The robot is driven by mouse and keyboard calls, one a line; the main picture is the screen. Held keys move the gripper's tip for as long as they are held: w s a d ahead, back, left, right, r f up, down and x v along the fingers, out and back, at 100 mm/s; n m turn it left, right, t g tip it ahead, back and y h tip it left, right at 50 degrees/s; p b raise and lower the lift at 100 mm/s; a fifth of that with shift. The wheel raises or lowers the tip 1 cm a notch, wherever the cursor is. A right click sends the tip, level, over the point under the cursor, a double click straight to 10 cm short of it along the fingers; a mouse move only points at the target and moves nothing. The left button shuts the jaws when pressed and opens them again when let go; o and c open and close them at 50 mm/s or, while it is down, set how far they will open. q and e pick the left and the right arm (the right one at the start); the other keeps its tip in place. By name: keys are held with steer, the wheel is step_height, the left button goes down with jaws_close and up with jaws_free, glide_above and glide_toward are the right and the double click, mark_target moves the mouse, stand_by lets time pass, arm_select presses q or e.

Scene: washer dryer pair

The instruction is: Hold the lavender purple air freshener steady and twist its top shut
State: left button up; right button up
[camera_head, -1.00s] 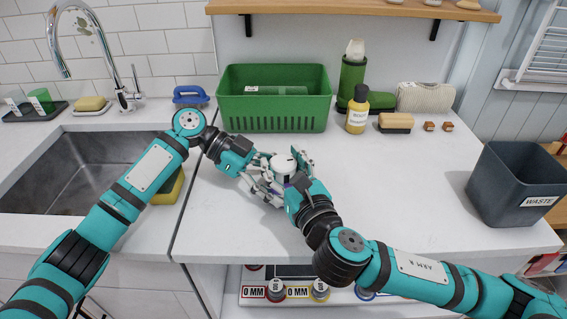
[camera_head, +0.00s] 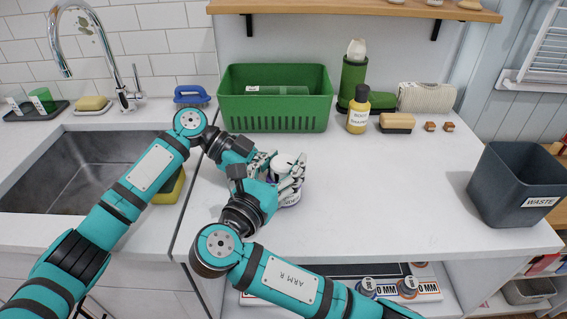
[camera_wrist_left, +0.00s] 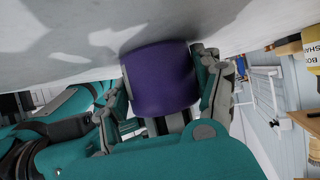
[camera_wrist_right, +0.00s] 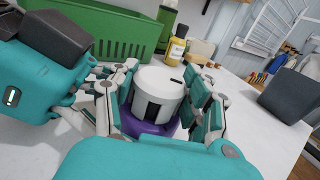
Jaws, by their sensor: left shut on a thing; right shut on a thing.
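The air freshener has a purple lower body and a white top. Its purple body (camera_wrist_left: 160,80) fills the middle of the left wrist view, between the fingers of my left gripper (camera_wrist_left: 165,95), which is shut on it. Its white top (camera_wrist_right: 158,95) shows upright in the right wrist view, with a dark slot on its side. My right gripper (camera_wrist_right: 160,105) is shut on the white top, its fingers on both sides. In the head view the air freshener (camera_head: 290,197) stands on the counter, mostly hidden by my right gripper (camera_head: 290,172).
A green crate (camera_head: 275,115) stands behind the grippers. A dark waste bin (camera_head: 515,185) is at the right, the sink (camera_head: 80,170) at the left. The counter's right middle is clear.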

mark_target(284, 161)
steer(key=shift+m+g+h, duration=0.5)
steer(key=shift+m+h, duration=0.1)
steer(key=shift+h, duration=0.5)
steer(key=o, duration=1.2)
step_height(284, 161, up, 10)
steer(key=shift+r, duration=0.1)
